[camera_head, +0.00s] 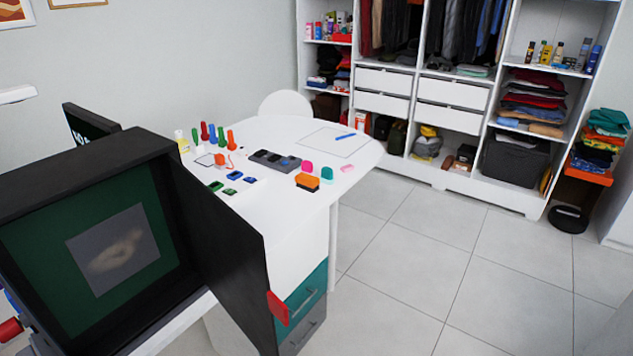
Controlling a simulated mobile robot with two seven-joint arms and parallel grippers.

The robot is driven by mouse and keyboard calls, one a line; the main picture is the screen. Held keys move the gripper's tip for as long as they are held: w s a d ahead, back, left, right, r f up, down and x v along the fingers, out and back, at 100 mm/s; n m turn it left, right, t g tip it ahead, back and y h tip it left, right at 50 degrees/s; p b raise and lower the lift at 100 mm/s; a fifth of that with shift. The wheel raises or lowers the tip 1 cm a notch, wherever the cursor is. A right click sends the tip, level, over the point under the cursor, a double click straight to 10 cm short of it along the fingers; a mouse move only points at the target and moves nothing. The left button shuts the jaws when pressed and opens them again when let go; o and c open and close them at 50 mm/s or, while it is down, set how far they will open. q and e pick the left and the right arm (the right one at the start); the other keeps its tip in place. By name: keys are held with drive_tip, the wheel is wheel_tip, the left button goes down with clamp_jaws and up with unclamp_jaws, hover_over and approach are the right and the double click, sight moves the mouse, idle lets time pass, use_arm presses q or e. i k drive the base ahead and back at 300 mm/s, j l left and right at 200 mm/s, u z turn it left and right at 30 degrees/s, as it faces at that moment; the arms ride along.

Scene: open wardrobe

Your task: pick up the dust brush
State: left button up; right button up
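No object is clearly recognisable as the dust brush at this size. A small orange block with a dark underside (307,182) lies near the right edge of the white table (285,225) and looks somewhat like a brush. A blue stick-like item (345,136) lies on the outlined sheet at the table's far right. Neither of my grippers shows in the head view, and nothing is seen touching these items.
A black open box with a green inside (25,237) and its dark door (225,250) block the left foreground. Small bottles, pink and teal pieces and a grey tray (275,161) share the table. The open wardrobe (440,180) stands behind. Tiled floor (430,260) at right is clear.

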sight(310, 183)
drive_tip(key=i+l+u, duration=0.25)
drive_tip(key=l, duration=0.4)
drive_tip(key=i+l+u, duration=0.1)
drive_tip(key=i+l, duration=0.2)
drive_tip(key=i+l+u, duration=0.45)
drive_tip(key=l+u, duration=0.2)
drive_tip(key=l, duration=0.2)
drive_tip(key=i+l+u, duration=0.2)
drive_tip(key=l, duration=0.15)
drive_tip(key=i+l+u, duration=0.2)
drive_tip(key=l, duration=0.2)
drive_tip(key=l+u, duration=0.25)
drive_tip(key=l, duration=0.1)
